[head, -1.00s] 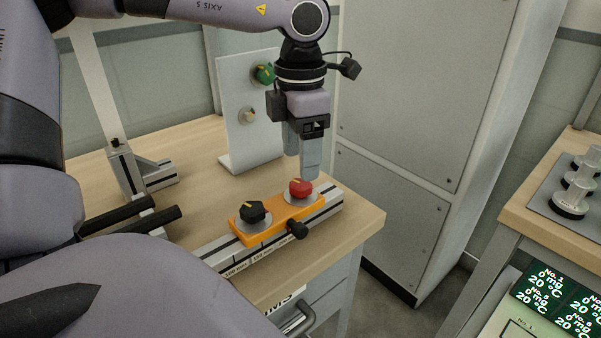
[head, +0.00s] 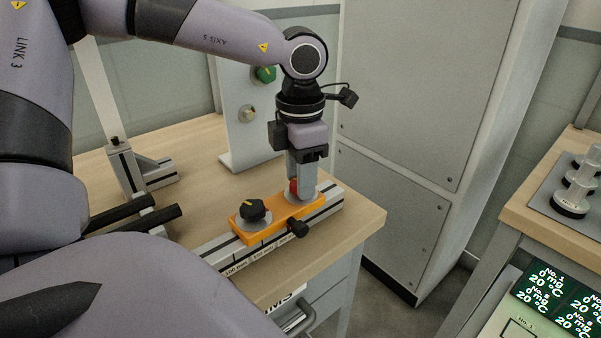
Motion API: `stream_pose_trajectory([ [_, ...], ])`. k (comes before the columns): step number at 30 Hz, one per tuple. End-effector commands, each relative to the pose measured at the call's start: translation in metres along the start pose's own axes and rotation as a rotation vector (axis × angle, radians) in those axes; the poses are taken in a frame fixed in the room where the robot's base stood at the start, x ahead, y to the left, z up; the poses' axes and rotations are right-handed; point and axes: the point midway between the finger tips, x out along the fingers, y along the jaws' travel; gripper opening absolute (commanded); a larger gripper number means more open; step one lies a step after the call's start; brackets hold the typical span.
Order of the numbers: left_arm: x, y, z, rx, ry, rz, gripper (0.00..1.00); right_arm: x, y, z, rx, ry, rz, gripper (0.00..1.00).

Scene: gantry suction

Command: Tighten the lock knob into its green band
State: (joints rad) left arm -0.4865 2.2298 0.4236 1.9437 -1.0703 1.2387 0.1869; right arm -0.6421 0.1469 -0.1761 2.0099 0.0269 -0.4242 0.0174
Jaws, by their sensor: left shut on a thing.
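The red knob (head: 293,188) stands on a round pale dial at the right end of an orange carriage (head: 270,221). My left gripper (head: 303,192) points straight down with its fingers around the red knob, shut on it. The fingers hide most of the knob and any pointer on it. A black knob (head: 252,208) with a yellow mark sits on a similar dial at the carriage's left end. A small black side knob (head: 298,228) sticks out from the carriage's front. I cannot make out a green band on the dials. My right gripper is not in view.
The carriage sits on a metal rail with a printed scale (head: 240,265). An upright white panel (head: 240,130) with a green knob (head: 265,74) stands behind. A tall grey cabinet (head: 420,110) is behind right. The wooden tabletop (head: 355,218) is clear at right.

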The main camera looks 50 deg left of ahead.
Motion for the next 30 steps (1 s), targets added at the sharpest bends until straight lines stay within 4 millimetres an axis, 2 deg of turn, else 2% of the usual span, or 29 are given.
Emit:
stream_pose_trajectory([
  [8, 0.001, 0.000, 0.000, 0.082, -0.002, 0.001, 0.11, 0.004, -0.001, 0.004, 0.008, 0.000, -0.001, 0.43],
  [21, 0.000, 0.001, 0.001, 0.384, -0.003, 0.001, 0.11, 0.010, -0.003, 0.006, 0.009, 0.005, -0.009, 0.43],
  [30, -0.001, 0.001, 0.001, 0.521, -0.004, 0.002, 0.11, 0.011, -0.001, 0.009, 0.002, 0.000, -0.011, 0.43],
])
